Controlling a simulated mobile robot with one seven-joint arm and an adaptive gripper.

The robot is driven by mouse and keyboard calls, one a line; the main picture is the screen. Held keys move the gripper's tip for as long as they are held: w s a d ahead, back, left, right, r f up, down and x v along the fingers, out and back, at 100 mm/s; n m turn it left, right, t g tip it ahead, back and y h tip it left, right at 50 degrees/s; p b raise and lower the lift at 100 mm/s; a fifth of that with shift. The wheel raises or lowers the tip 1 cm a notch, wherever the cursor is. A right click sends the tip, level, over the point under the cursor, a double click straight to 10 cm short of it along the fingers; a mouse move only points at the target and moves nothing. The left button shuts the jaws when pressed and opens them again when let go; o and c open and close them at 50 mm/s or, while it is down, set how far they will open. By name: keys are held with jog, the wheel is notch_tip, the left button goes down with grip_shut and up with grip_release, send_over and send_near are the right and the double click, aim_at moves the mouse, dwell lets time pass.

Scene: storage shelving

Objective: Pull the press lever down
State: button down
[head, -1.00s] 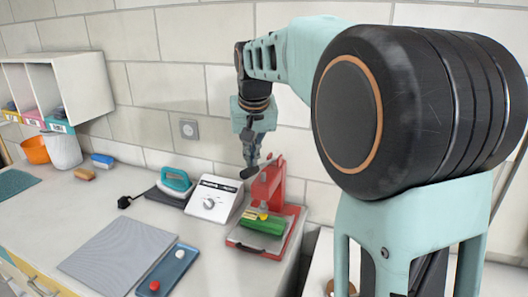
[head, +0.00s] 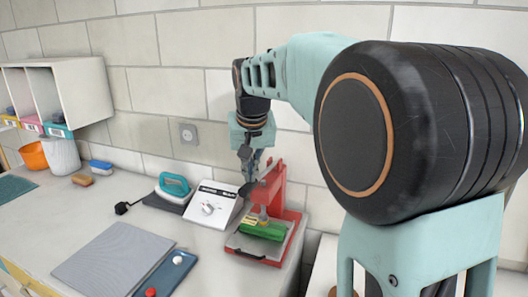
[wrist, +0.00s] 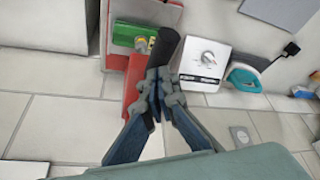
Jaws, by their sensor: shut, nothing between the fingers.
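The red press (head: 276,192) stands at the right end of the counter, with a green block (head: 262,229) on its base. Its lever has a dark handle (head: 246,190) that slopes down to the left from the press head. In the wrist view, the black handle (wrist: 162,46) lies just beyond my fingertips. My gripper (head: 247,174) is shut and empty. Its fingertips (wrist: 159,82) are at the handle, from above in the head view. I cannot tell for certain whether they touch it. The press (wrist: 136,85) and green block (wrist: 127,36) also show in the wrist view.
A white box with a dial (head: 213,204) stands close left of the press. Left of it are a teal iron (head: 174,186) and a grey mat (head: 115,258). A blue tray (head: 166,272) lies in front. The tiled wall (head: 180,90) is close behind.

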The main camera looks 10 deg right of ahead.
notch_tip(320, 180, up, 17)
jog(key=p, duration=1.2)
